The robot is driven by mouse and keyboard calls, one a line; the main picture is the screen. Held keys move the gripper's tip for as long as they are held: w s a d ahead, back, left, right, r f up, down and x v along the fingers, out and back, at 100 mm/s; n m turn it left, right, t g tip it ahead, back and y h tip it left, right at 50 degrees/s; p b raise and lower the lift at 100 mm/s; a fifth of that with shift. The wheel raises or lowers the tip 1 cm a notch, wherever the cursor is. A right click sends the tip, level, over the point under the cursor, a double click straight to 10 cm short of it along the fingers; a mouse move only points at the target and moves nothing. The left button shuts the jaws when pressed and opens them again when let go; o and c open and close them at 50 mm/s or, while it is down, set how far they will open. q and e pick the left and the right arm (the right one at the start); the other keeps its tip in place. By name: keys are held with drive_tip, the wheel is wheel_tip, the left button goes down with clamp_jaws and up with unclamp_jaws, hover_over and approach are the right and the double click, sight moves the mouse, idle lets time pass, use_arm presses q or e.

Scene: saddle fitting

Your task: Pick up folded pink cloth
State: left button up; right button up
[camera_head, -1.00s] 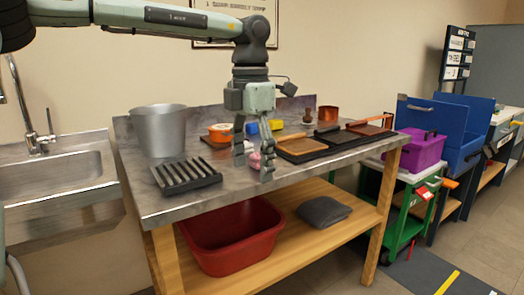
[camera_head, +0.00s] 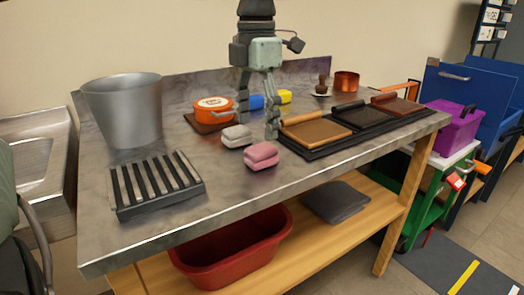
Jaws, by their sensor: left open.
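The folded pink cloth (camera_head: 261,155) lies on the metal worktable, near its front edge. A folded light grey cloth (camera_head: 236,136) lies just behind and to the left of it. My left gripper (camera_head: 257,132) is open and points down, behind the pink cloth and apart from it. Its fingers straddle the space around the grey cloth's right side; I cannot tell whether they touch the table. My right gripper does not show.
A slatted black rack (camera_head: 157,184) and a metal bucket (camera_head: 124,112) stand at the left. Trays with brown and black pads (camera_head: 352,115) lie to the right. A red tub (camera_head: 232,250) is on the lower shelf.

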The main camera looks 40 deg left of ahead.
sight(261, 148)
use_arm(q)
drive_tip(key=f, duration=0.5)
drive_tip(key=shift+w+d+f+p, duration=0.1)
drive_tip(key=shift+d+f+p, duration=0.25)
drive_tip(key=shift+p, duration=0.05)
drive_tip(key=shift+f, duration=0.45)
drive_tip(key=shift+c, duration=1.2)
drive_tip(key=c, duration=0.7)
drive_tip(key=shift+c, duration=1.5)
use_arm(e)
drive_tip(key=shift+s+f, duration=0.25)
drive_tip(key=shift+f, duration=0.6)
use_arm(q)
drive_tip(key=shift+r, duration=0.1)
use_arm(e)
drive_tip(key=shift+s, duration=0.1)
